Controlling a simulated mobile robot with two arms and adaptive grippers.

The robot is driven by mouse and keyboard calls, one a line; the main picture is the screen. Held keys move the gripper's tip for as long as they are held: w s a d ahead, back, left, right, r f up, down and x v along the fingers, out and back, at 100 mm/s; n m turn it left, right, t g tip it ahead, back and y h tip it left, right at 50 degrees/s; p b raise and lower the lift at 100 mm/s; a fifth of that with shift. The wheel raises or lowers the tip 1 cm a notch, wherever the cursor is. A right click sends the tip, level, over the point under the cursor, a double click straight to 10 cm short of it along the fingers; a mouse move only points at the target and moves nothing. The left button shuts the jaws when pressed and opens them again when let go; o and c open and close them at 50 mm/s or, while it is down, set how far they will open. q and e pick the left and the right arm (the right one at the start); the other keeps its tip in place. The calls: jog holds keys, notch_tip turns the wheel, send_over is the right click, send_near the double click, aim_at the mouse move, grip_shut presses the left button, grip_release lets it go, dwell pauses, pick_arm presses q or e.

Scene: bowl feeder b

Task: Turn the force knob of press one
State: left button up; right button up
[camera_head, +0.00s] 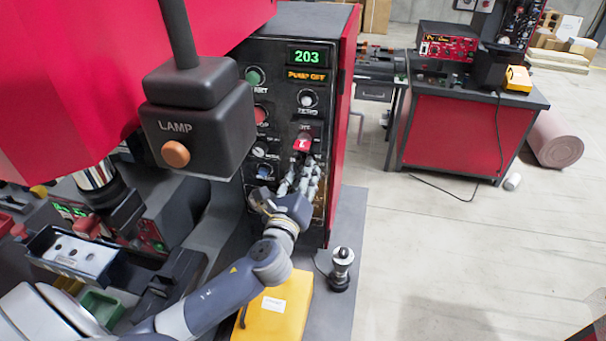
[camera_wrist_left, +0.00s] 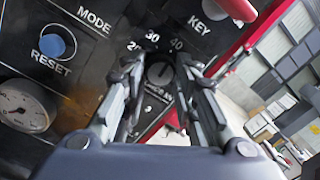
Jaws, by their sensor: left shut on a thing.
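The force knob (camera_wrist_left: 160,72) is a dark round knob on the black control panel (camera_head: 277,118). In the left wrist view, a scale with 20, 30 and 40 curves around it, and the label below is partly hidden, ending in "kN". My left gripper (camera_head: 303,178) reaches the lower right of the panel in the head view. In the left wrist view its two fingers lie on either side of the knob, shut on it. In the head view the fingers hide the knob. My right gripper is in neither view.
A grey lamp box (camera_head: 200,118) hangs close to the panel's left. A red key switch (camera_head: 303,143) sits just above my fingers.

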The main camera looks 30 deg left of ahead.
pick_arm(q)
jog(key=shift+w+a+r+m, duration=0.1)
jog(key=shift+a+r+m, duration=0.05)
jog(key=shift+r+m, duration=0.35)
jog(key=o, duration=0.9)
jog(key=shift+o, duration=0.9)
jog(key=shift+w+f, duration=0.15)
jog(key=shift+f, duration=0.2)
jog(key=v, duration=1.2)
